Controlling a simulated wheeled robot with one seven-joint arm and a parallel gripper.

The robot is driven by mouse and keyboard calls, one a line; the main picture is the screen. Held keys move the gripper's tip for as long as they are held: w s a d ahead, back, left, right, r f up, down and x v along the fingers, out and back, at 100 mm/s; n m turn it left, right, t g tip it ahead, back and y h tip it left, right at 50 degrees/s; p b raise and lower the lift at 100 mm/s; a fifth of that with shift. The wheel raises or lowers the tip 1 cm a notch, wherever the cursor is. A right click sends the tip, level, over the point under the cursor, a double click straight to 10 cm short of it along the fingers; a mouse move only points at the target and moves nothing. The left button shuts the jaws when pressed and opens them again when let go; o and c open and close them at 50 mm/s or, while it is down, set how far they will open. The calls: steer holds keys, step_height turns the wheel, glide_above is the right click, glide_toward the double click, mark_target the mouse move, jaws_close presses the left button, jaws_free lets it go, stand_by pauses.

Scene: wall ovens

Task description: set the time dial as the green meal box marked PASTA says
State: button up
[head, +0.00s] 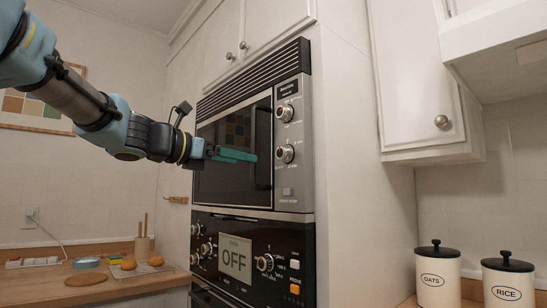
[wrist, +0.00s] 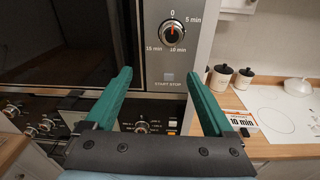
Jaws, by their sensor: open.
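The time dial (wrist: 172,32) is a round knob on the upper oven's silver panel, with marks 0 at top, 5 min, 10 min and 15 min around it. Its pointer appears to be near 0. In the head view the time dial (head: 286,154) is the lower of two knobs. My gripper (wrist: 159,74) has green fingers spread apart with nothing between them. In the head view my gripper (head: 252,156) is in front of the oven door, left of the dial and apart from it. A box (wrist: 242,121) reading 10 min is partly behind the right finger; its colour and PASTA mark cannot be made out.
A START STOP button (wrist: 168,77) sits below the dial. The lower black oven (head: 207,243) has more knobs and a display (head: 235,258) reading OFF. White canisters, OATS (head: 437,277) and RICE (head: 507,284), stand at right. A wall cabinet (head: 412,80) hangs above them.

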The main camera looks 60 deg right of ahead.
mark_target(280, 153)
steer(key=shift+g+h, duration=0.3)
steer(key=shift+g, duration=0.1)
steer(key=p+x, duration=0.1)
steer(key=x, duration=0.3)
steer(key=s+r+p+x, duration=0.1)
steer(key=x, duration=0.3)
steer(key=r+p+x, duration=0.1)
steer(key=x, duration=0.2)
steer(key=shift+s+d+r+p, duration=0.1)
steer(key=shift+s+p, duration=0.25)
steer(key=shift+s, duration=0.05)
steer(key=shift+c, duration=0.4)
steer(key=c, duration=1.3)
